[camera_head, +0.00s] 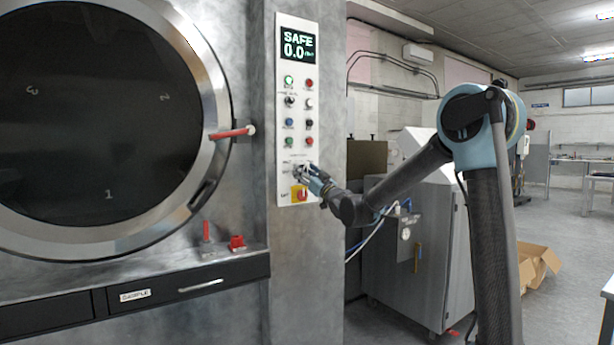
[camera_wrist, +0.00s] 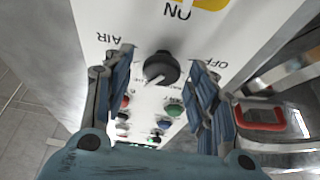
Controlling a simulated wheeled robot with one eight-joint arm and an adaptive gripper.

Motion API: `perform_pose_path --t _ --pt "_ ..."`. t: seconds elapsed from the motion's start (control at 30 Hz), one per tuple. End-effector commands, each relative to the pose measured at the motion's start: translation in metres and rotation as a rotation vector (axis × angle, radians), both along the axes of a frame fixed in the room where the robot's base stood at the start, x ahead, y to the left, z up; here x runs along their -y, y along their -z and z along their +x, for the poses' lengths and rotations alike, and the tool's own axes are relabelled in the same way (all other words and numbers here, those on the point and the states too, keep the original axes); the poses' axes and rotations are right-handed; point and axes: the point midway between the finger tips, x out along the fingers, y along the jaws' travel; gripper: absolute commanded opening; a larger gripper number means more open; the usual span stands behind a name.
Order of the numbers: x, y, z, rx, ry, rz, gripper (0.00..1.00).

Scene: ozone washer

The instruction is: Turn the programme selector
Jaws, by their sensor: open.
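The programme selector is a round black knob (camera_wrist: 161,68) with a pale pointer mark, on the white control panel (camera_wrist: 235,30). In the wrist view its mark points to the lower left, with "AIR" printed at left and "OFF" at right. My gripper (camera_wrist: 163,73) is open, one blue-grey finger on each side of the knob, with visible gaps. In the head view my gripper (camera_head: 308,174) is at the lower part of the panel (camera_head: 284,130) and largely hides the knob.
A yellow-backed red button (camera_head: 300,194) sits just below my gripper. Several coloured buttons and a "SAFE 0.0" display (camera_head: 298,45) are above. The round washer door (camera_head: 215,100) with its red handle (camera_head: 231,134) is at left. A grey cabinet (camera_head: 420,270) stands behind my arm.

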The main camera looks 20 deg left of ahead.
Motion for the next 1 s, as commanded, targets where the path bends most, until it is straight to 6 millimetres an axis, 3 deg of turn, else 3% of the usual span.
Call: perform_pose_path --t 0.07,0.2,0.27,1.0 --pt "0.0001 0.0001 -0.0001 0.000 0.000 0.000 0.52" --pt "0.0002 0.0000 -0.0001 0.000 0.000 0.000 0.21" --pt "0.0004 0.0000 -0.0001 0.000 0.000 0.000 0.10" --pt "0.0015 0.0002 0.0014 0.123 0.002 -0.106 0.10"
